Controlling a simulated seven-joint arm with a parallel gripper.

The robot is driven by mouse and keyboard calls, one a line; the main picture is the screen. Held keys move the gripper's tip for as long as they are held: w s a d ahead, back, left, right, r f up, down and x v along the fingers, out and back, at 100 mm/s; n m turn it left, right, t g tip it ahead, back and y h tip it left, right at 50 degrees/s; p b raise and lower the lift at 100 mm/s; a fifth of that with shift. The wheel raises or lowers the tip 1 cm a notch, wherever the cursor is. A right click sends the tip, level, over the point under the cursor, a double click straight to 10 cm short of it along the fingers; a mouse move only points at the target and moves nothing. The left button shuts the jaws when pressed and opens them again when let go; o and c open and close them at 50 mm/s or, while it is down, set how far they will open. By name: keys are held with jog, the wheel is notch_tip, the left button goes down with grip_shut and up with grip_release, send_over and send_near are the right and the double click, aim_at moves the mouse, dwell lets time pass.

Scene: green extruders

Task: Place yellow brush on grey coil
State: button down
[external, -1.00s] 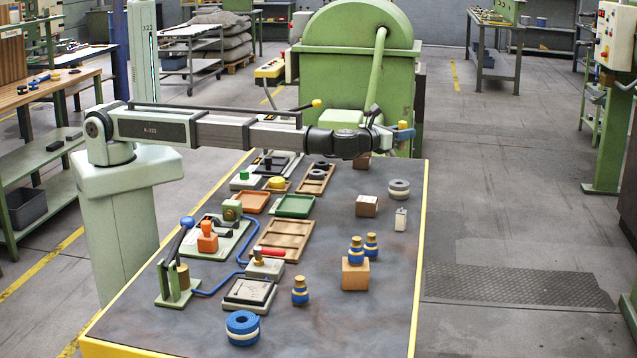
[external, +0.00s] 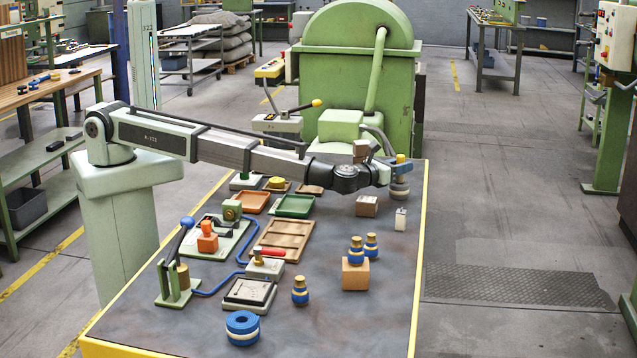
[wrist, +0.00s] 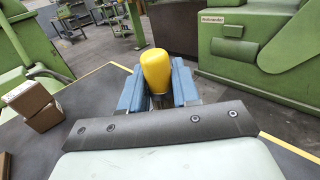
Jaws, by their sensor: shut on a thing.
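My gripper (external: 398,170) is shut on the yellow brush (external: 400,158), whose rounded yellow end sticks up between the fingers. In the wrist view the yellow brush (wrist: 156,68) stands upright between my blue fingers (wrist: 158,92); its lower end is hidden. The grey coil (external: 399,191), a ring with a pale band, lies on the table near its far right edge. My gripper is just above the coil in the external view and partly covers it. I cannot tell whether the brush touches the coil. The coil does not show in the wrist view.
A brown block (external: 367,206) and a small white item (external: 400,219) stand close to the coil. Blue-and-yellow bottles (external: 356,250) stand on and beside an orange-brown block (external: 355,274). A blue coil (external: 242,327) lies at the front. The right edge of the table (external: 415,265) is near.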

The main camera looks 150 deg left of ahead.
jog(key=shift+f, duration=0.15)
jog(key=c, duration=0.8)
grip_release()
jog(key=shift+d+r, duration=0.2)
jog(key=shift+d, duration=0.15)
jog(key=d, duration=1.1)
jog(key=shift+d, duration=0.2)
